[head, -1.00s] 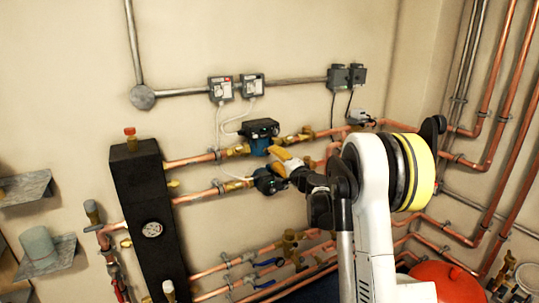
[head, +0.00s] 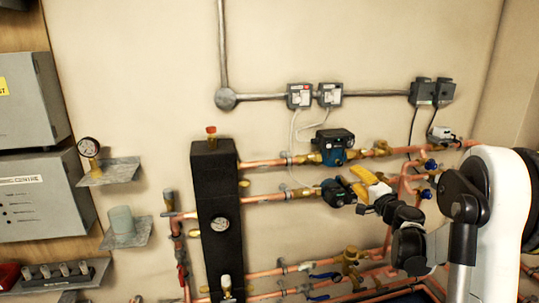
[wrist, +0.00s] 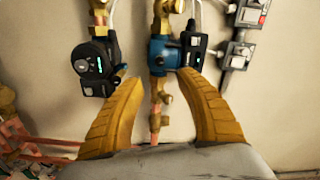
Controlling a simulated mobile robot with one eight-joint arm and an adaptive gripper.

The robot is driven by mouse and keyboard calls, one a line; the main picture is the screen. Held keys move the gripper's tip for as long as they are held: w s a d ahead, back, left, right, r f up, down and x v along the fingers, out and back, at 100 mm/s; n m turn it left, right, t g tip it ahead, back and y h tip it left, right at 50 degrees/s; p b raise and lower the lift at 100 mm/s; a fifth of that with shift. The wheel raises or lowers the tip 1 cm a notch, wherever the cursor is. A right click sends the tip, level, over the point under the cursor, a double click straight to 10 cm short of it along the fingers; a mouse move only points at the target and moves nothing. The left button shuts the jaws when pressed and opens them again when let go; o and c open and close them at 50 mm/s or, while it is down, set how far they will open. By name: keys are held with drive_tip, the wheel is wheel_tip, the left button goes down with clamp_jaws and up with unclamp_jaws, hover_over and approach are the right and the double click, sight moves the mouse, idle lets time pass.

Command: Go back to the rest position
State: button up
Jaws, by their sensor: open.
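My gripper (head: 368,184) has two yellow fingers. In the head view it is at the right end of the lower blue-black pump (head: 336,193) and below the upper pump (head: 333,146). In the wrist view the gripper (wrist: 154,76) is open, its curved fingers spread wide with nothing between them but the view of the wall and piping behind. One pump (wrist: 165,52) appears past and between the fingertips, and another with a lit green display (wrist: 95,65) is beyond the left finger. I cannot tell whether a finger touches a pump.
Copper pipes (head: 268,198) run across the wall from a black manifold block (head: 216,240). Small shelves at left hold a gauge (head: 88,148) and a grey-green cylinder (head: 121,219). Grey control boxes (head: 30,100) are at far left.

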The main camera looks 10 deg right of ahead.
drive_tip(key=s+a+r+n+g+y, duration=0.1)
drive_tip(key=s+a+n+g+y, duration=0.2)
drive_tip(key=s+a, duration=0.6)
drive_tip(key=s+a+r+n+g+y, duration=0.1)
drive_tip(key=s+a+r+n+g, duration=0.3)
drive_tip(key=a, duration=1)
drive_tip(key=s+a+f+n+g+h, duration=0.1)
drive_tip(key=s+f+n, duration=0.3)
drive_tip(key=s, duration=0.8)
drive_tip(key=s+a+f+n+g+h, duration=0.1)
drive_tip(key=s+f+n+g+h, duration=0.2)
drive_tip(key=s, duration=1)
wheel_tip(320, 180, down, 4)
drive_tip(key=shift+s+a+r+n+h, duration=0.15)
drive_tip(key=shift+s+n+h, duration=0.15)
drive_tip(key=shift+n, duration=0.1)
drive_tip(key=shift+w, duration=0.1)
